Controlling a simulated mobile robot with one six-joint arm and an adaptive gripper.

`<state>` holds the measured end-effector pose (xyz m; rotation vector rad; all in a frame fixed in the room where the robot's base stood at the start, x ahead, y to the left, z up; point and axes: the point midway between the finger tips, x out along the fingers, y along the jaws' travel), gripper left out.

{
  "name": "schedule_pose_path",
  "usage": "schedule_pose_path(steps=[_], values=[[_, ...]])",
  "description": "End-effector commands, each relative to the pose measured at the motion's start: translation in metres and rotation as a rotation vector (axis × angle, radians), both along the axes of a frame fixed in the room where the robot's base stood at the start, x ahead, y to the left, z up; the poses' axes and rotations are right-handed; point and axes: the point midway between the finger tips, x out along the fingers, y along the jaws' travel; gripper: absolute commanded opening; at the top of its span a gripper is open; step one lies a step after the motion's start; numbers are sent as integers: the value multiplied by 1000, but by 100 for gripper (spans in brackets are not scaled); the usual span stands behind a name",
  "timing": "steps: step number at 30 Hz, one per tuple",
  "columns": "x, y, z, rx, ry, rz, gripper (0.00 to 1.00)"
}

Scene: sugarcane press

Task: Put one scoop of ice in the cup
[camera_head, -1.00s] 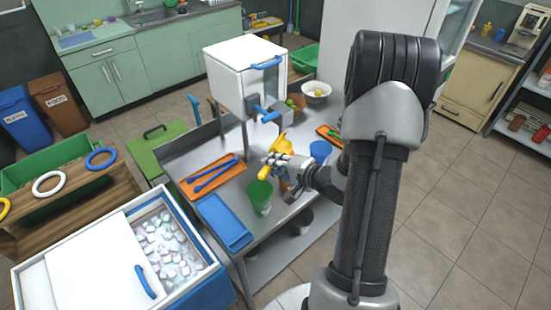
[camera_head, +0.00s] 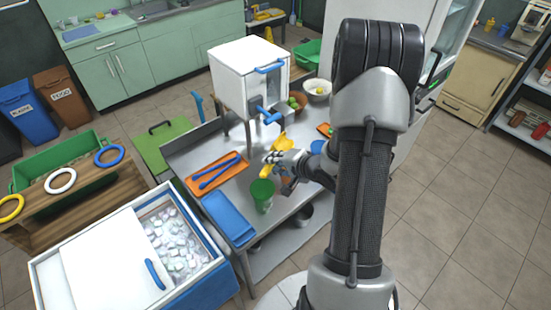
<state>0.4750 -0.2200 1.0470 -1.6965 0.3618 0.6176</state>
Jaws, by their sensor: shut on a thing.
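A green cup (camera_head: 262,196) stands upright near the front edge of the steel table (camera_head: 214,166). My gripper (camera_head: 275,158) is above and slightly right of the cup in the picture, shut on a yellow scoop (camera_head: 268,171). Yellow shows on both sides of the fingers. I cannot tell whether the scoop holds ice. The ice chest (camera_head: 197,281) is at lower left, its white lid (camera_head: 107,263) slid partly aside, with ice (camera_head: 176,243) showing in the open part. My arm hides the table's right part.
A blue tray (camera_head: 228,217) and an orange tray (camera_head: 206,184) with blue tongs lie left of the cup. A white press (camera_head: 243,78) with a blue handle stands behind. A blue cup (camera_head: 317,147) is partly hidden by my arm.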

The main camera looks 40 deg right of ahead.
Motion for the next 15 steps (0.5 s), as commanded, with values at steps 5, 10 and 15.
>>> schedule_pose_path(steps=[5, 10, 15], values=[[2, 2, 8, -34, 60, 9, 0], [4, 3, 12, -70, 120, 17, 0], [5, 4, 14, -105, 184, 23, 0]])
